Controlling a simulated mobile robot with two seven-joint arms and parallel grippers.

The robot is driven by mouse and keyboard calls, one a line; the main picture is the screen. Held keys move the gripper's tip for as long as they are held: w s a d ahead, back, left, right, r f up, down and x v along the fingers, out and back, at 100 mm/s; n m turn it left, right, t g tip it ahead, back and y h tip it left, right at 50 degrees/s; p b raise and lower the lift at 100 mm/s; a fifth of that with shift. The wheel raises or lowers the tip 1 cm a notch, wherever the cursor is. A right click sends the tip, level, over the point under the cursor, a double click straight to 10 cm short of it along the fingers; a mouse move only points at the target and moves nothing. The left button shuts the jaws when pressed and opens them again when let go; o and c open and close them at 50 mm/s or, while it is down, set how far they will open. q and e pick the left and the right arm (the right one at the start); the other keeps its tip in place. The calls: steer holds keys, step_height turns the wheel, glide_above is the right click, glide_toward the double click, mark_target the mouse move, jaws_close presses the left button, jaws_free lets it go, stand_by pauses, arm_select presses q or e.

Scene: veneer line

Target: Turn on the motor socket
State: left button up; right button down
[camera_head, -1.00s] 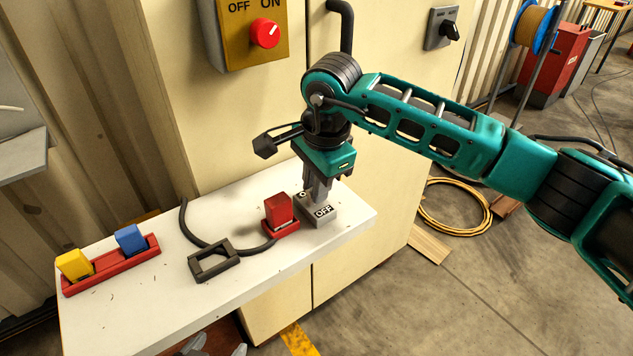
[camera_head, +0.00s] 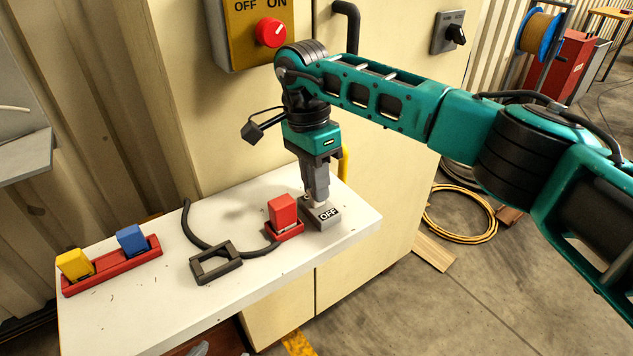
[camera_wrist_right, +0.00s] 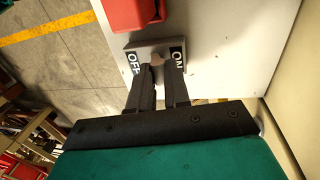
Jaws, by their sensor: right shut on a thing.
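The motor socket switch is a grey box (camera_head: 324,216) on the white shelf, with an OFF label on its right end in the head view. The wrist view shows the same box (camera_wrist_right: 140,50) with OFF at left and ON at right. My right gripper (camera_head: 318,198) points down onto it, its fingers closed around the small pale lever (camera_wrist_right: 158,60) between the labels. The fingers hide most of the lever, and I cannot tell which way it leans. My left gripper is not in view.
A red block (camera_head: 283,210) in a red holder stands close left of the switch. A black frame (camera_head: 215,262) with a cable lies further left, then a red rack (camera_head: 112,265) with yellow and blue blocks. A yellow panel (camera_head: 245,50) with a red knob is on the cabinet behind.

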steer(key=c, duration=1.1)
jaws_free()
